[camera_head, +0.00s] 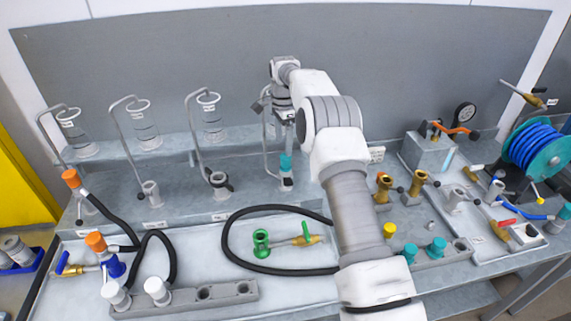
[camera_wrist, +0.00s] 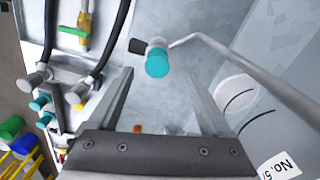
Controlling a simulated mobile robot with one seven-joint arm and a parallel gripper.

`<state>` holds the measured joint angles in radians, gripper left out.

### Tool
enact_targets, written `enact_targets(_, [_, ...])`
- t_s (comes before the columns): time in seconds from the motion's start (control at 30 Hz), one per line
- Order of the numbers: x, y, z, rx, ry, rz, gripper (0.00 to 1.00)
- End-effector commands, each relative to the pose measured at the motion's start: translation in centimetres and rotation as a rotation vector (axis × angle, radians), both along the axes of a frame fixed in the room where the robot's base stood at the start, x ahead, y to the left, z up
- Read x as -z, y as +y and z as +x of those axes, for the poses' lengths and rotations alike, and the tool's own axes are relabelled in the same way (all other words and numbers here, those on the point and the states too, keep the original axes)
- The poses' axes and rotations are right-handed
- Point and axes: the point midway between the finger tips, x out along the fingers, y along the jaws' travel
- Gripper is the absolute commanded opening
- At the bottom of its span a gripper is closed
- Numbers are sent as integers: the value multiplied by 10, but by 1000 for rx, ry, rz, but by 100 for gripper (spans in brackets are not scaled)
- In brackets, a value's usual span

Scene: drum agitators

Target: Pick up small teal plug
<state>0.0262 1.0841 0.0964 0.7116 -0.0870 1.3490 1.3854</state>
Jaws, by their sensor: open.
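A small teal plug (camera_head: 286,162) sits upright on top of a white-and-grey fitting on the bench, below my gripper (camera_head: 285,118) in the head view. In the wrist view the teal plug (camera_wrist: 157,65) shows beyond and between the two fingers of my gripper (camera_wrist: 157,80), a little above the line of their tips. A dark handle and a grey fitting show behind it. The fingers are apart and nothing is between them. In the head view the fingertips are small and hard to make out. Two more teal plugs (camera_head: 409,253) (camera_head: 437,247) stand in a grey rail at right.
A bent metal rod (camera_wrist: 240,70) runs close past the plug on the right in the wrist view, near a clear labelled cylinder (camera_wrist: 262,130). Similar cylinders (camera_head: 210,118) stand to the left. A black hose (camera_head: 232,245) loops over the front tray.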

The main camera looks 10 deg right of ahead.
Motion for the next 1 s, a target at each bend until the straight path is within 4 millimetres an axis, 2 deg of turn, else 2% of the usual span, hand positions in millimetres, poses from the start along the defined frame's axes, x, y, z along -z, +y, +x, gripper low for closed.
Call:
enact_targets(0.1, [16, -1, 0, 1, 2, 0, 83])
enact_targets(0.33, [31, -2, -1, 1, 2, 1, 83])
enact_targets(0.6, [69, -5, -4, -1, 2, 1, 83])
enact_targets(0.9, [76, -5, -3, -1, -1, -1, 83])
enact_targets(1.0, [75, -5, -3, -1, -1, 0, 66])
